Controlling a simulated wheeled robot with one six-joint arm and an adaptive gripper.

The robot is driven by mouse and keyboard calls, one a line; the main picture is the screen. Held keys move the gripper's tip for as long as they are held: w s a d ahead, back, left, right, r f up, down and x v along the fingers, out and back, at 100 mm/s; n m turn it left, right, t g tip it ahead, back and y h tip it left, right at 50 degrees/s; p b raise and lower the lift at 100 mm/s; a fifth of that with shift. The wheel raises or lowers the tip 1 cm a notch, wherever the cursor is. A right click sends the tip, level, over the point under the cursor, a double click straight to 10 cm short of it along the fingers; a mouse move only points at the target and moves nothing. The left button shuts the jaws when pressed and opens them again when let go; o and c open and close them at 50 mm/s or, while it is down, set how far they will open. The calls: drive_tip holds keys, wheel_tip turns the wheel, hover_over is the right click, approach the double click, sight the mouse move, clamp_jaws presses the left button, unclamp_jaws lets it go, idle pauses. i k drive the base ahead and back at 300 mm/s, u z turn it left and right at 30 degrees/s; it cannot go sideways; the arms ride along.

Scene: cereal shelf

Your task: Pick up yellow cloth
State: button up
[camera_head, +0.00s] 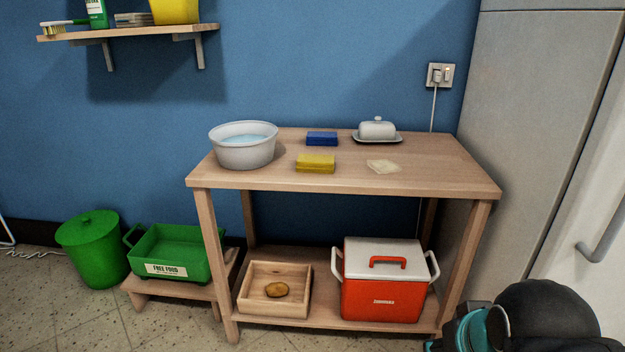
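A yellow folded-looking, block-shaped item (315,163), which could be the yellow cloth or a sponge, lies on the table top (440,178) near its middle. A thin, flat, pale cream piece (383,166) lies to its right, apart from it; I cannot tell whether it is cloth or paper. A similar blue block (322,139) lies behind the yellow one. My gripper is not in view; only a black and teal part of my arm shows at the bottom right, away from the table top.
A white basin of water (244,145) stands at the table's left, a lidded butter dish (377,131) at the back right. The lower shelf holds a wooden tray (252,303) and red cooler (382,298). A grey fridge (540,130) bounds the right. The table's front strip is clear.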

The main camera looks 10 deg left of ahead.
sight(306, 163)
drive_tip(key=u, duration=0.4)
drive_tip(key=i, duration=0.95)
drive_tip(key=z, duration=0.3)
